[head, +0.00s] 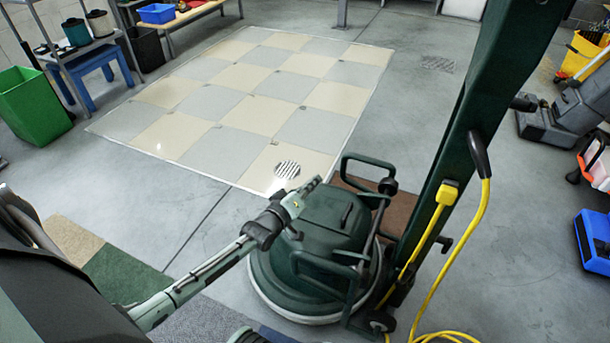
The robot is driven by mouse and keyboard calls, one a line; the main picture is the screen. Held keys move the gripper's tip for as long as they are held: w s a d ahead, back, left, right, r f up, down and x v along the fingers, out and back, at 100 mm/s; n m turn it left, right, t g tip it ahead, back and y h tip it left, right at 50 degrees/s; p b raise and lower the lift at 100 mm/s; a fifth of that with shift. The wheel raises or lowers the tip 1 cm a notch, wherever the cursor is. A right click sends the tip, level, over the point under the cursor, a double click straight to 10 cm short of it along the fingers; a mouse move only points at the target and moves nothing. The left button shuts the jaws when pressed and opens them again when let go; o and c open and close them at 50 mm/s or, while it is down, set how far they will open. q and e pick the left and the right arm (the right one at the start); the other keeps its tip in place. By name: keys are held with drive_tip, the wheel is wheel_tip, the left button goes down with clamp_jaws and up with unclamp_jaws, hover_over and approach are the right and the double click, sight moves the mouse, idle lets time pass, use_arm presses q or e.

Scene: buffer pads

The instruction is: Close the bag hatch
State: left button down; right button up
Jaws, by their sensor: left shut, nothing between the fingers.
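A dark green floor machine (325,228) stands on the grey floor at the centre, with a round skirted base. Its rounded top housing has a small dark grip-like piece (347,216) and tubular handles around it. I cannot tell for sure which part is the bag hatch, or whether it is open or shut. My left gripper (316,184) is shut and empty, its tip at the far left edge of the housing. I cannot tell whether it touches. My right gripper is not in view.
A tall dark green column (480,110) rises from the machine, with a yellow cord (470,240) hanging to the floor. Carpet samples (120,272) lie at lower left. A checkered tile area (240,95) lies clear beyond. A green bin (35,105) and a blue box (592,245) stand at the sides.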

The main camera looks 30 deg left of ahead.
use_arm(q)
drive_tip(key=shift+w+d+f, duration=0.1)
drive_tip(key=shift+d+f, duration=0.25)
drive_tip(key=shift+d, duration=0.2)
drive_tip(key=shift+d+f, duration=0.3)
drive_tip(key=shift+d, duration=0.2)
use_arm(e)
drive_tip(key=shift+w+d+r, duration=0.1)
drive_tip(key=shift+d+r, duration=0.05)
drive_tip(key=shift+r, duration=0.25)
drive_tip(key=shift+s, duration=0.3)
